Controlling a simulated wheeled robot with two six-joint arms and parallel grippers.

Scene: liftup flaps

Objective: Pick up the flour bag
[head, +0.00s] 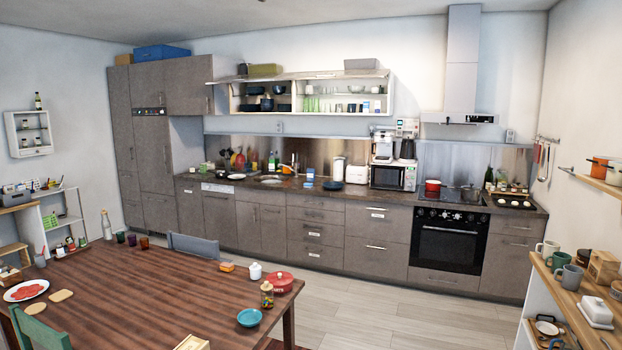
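I cannot make out a flour bag with certainty. A brown box-like or bag-like item (603,268) stands on the wooden shelf at the right, behind a white butter dish (597,312); I cannot tell what it is. A small white upright item (339,168) on the kitchen counter is too small to identify. Neither of my grippers shows in the head view.
The floor (380,315) between table, oven (447,245) and right shelf is clear.

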